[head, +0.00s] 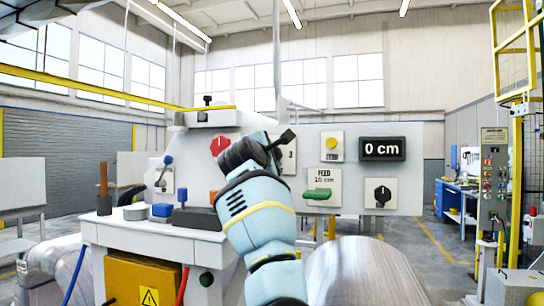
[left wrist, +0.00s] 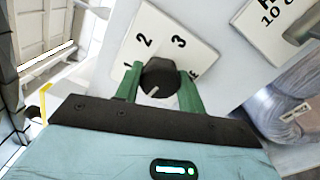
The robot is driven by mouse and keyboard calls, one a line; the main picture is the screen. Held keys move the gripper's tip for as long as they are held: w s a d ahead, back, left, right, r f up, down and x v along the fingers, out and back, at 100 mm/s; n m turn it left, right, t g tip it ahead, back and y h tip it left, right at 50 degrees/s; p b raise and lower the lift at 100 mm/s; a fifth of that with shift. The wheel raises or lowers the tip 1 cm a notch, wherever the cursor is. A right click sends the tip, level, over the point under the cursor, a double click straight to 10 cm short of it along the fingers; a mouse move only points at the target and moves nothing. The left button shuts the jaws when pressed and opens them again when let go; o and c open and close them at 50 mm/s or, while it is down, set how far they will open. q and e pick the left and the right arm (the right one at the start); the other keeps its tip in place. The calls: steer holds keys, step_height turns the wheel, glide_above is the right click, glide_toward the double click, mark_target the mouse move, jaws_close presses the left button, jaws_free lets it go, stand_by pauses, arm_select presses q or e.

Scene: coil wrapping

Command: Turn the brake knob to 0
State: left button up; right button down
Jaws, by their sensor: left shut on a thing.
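The brake knob (left wrist: 157,76) is black and round, on a white plate (left wrist: 185,52) printed with 1, 2 and 3 and part of a word. The 0 does not show. A short white mark on the knob points to the lower left in the left wrist view. My left gripper (left wrist: 160,90) has its green fingers on both sides of the knob and is shut on it. My right gripper is not in view.
Small tools stand on the white ledge (head: 150,228) at left. A metal coil (head: 365,272) lies below.

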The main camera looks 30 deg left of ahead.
arm_select(q)
steer(key=shift+n, duration=0.8)
steer(key=o, duration=1)
steer(key=shift+c, duration=0.2)
steer(key=shift+s, duration=0.15)
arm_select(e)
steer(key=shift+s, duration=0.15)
